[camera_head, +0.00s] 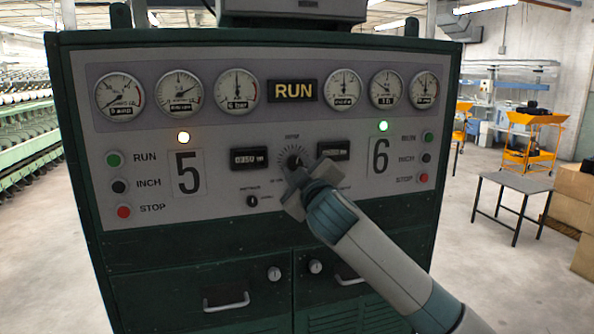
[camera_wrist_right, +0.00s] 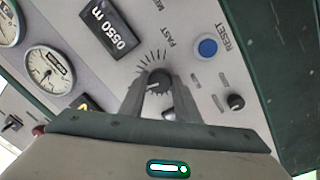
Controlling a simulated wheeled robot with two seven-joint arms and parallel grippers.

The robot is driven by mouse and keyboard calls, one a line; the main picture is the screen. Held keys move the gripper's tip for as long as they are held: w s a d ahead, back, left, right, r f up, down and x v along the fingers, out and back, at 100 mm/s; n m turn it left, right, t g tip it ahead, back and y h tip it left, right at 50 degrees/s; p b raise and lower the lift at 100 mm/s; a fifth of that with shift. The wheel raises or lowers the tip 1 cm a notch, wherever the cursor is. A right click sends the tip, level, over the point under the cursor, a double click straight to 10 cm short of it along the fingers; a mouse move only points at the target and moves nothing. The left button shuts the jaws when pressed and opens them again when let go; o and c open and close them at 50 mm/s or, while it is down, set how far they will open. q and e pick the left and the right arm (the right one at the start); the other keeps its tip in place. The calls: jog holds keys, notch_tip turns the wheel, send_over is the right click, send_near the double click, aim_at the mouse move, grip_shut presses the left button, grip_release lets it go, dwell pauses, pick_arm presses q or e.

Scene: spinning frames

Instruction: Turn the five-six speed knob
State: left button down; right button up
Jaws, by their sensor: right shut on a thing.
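The speed knob (camera_head: 294,157) is a small black dial with a ring of tick marks, in the middle of the grey panel between the large 5 and 6. In the right wrist view the knob (camera_wrist_right: 158,80) sits between my two fingers, with a pale mark on its face and the word FAST beside its scale. My right gripper (camera_head: 298,170) reaches it from the lower right and is shut on it; its fingers also show in the wrist view (camera_wrist_right: 157,92). The gripper and arm hide part of the panel below the knob. My left gripper is not in view.
Two black counters (camera_head: 249,158) (camera_head: 333,150) flank the knob. A small black switch (camera_head: 252,201) sits lower left. Several gauges and a RUN sign (camera_head: 293,90) line the top. The wrist view shows a blue RESET button (camera_wrist_right: 207,47) and another black knob (camera_wrist_right: 236,101).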

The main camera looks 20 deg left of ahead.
jog(key=n, duration=0.4)
jog(key=n+y, duration=0.1)
jog(key=n, duration=0.4)
jog(key=shift+d, duration=0.1)
jog(key=n+p, duration=0.1)
jog(key=n, duration=0.4)
jog(key=shift+w+n+g+p, duration=0.1)
jog(key=shift+n+g+p, duration=0.2)
jog(key=shift+n+g, duration=0.1)
jog(key=shift+f+n+p, duration=0.1)
jog(key=shift+n+p, duration=0.4)
jog(key=shift+n, duration=1.5)
jog(key=shift+g+y, duration=0.3)
jog(key=o, duration=1)
jog(key=shift+o, duration=0.2)
jog(key=shift+d, duration=0.1)
